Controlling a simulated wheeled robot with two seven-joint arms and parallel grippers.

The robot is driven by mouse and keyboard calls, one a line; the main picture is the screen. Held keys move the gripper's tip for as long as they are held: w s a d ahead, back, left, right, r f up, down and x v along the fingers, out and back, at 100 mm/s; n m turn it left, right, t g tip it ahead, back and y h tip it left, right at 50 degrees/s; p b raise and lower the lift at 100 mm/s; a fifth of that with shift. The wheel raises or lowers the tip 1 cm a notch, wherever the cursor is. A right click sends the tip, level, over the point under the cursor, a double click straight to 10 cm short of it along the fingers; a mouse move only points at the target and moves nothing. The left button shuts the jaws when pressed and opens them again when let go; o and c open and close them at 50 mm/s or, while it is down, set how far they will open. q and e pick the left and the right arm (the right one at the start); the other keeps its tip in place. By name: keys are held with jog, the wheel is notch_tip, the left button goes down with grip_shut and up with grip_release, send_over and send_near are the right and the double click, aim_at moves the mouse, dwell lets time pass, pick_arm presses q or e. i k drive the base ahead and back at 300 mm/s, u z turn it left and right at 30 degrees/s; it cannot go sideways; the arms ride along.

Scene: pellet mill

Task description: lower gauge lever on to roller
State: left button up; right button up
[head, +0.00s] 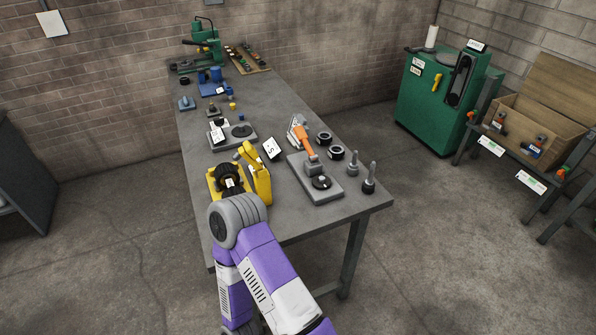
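A yellow fixture (214,184) stands at the table's near left, with a dark ribbed roller (229,174) in it. A yellow lever (252,160) rises at its right side, bent at the top and apart from the roller as far as I can tell. Right of it, a grey plate (322,206) carries a black disc (321,182) and a raised orange lever (303,138). One purple and grey arm of mine comes up from the bottom; its rounded joint overlaps the fixture's near edge. I see neither gripper's fingertips.
A small sign card (271,149), black rings (336,153) and dark pegs (370,180) sit on the grey table (285,226). Farther back are a flat plate with a disc (241,130), blue parts and a green press (203,42). A green cabinet (420,105) and wooden crate (510,125) stand right.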

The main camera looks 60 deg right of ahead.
aim_at(248, 151)
jog(key=z, duration=1.75)
jog(key=i, duration=0.45)
jog(key=u, duration=1.9)
jog(key=k, duration=0.8)
jog(key=z, duration=1.25)
jog(key=i, duration=0.5)
jog(key=u, duration=0.05)
